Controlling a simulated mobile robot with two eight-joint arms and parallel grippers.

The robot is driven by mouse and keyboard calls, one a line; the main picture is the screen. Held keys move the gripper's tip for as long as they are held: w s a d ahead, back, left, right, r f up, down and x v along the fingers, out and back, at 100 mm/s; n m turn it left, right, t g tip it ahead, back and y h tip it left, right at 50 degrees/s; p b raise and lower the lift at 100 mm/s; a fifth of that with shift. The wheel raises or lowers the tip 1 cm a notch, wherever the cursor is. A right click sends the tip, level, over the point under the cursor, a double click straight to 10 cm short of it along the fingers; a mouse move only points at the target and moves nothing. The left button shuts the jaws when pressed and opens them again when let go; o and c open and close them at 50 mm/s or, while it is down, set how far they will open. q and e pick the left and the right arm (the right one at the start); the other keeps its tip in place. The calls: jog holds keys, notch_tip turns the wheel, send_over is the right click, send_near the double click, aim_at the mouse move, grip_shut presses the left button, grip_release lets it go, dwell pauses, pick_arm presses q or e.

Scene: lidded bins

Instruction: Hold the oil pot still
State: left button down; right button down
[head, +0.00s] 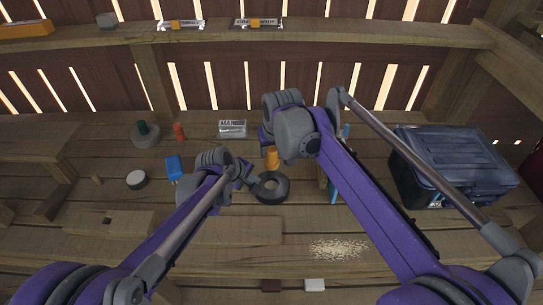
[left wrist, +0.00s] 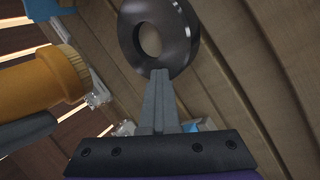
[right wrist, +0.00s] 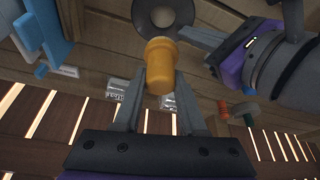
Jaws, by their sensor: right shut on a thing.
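The pot (left wrist: 45,88) also shows at the left of the left wrist view. My right arm hides part of the pot in the head view.
A dark blue lidded bin (head: 455,165) stands at the right. A blue item (head: 175,168), a white-topped cylinder (head: 136,179) and a clear box (head: 232,128) lie left and behind. Pale grains (head: 338,248) are scattered at the front. A shelf (head: 300,35) runs along the back.

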aim_at(272, 149)
jog(key=c, duration=1)
grip_release()
grip_shut()
jog(key=shift+r, duration=3.25)
